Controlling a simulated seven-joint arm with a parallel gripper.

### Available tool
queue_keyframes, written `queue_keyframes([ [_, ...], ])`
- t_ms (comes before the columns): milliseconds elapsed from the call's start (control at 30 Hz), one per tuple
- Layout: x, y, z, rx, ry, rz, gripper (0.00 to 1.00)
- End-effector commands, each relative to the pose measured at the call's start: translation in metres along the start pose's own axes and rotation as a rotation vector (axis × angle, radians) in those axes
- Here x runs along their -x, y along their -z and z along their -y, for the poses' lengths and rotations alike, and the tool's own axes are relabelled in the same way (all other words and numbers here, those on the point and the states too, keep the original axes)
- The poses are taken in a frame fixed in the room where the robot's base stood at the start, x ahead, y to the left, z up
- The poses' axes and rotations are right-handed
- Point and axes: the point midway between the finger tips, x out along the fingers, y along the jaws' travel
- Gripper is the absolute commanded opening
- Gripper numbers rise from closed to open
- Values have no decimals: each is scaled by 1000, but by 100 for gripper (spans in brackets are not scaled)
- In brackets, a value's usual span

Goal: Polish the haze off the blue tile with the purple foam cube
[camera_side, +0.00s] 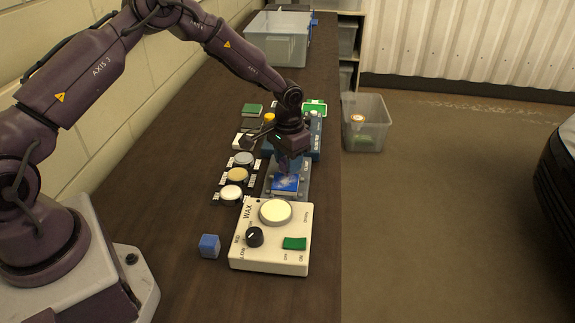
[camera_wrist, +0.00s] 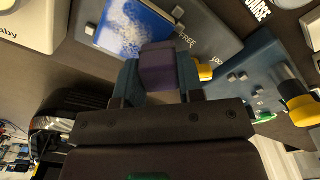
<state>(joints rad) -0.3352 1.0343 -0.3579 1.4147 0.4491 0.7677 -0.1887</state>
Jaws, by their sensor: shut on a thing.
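The blue tile (camera_side: 285,184) lies on a grey plate (camera_side: 303,190) behind the white wax unit. Whitish haze shows on the tile's face in the side view, and as speckle in the wrist view (camera_wrist: 130,30). My gripper (camera_side: 289,167) points down over the back part of the tile. In the wrist view its fingers are shut on the purple foam cube (camera_wrist: 170,68), which overlaps the tile's near edge in the picture. I cannot tell whether the cube touches the tile. In the side view my gripper hides the cube.
The white wax unit (camera_side: 250,262), with a knob and a green switch, stands in front. A blue cube (camera_side: 209,246) lies to its left. Round pots (camera_side: 238,175) line the left of the plate. A blue fixture (camera_side: 314,140) stands behind. A clear bin (camera_side: 366,122) is off the table's right edge.

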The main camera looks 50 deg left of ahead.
Motion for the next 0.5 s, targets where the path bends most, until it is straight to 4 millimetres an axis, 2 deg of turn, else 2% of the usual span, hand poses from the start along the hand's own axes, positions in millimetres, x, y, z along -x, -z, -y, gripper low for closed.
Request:
queue_keyframes([
  [500,0,-36,-37,-5,-2,6,13],
])
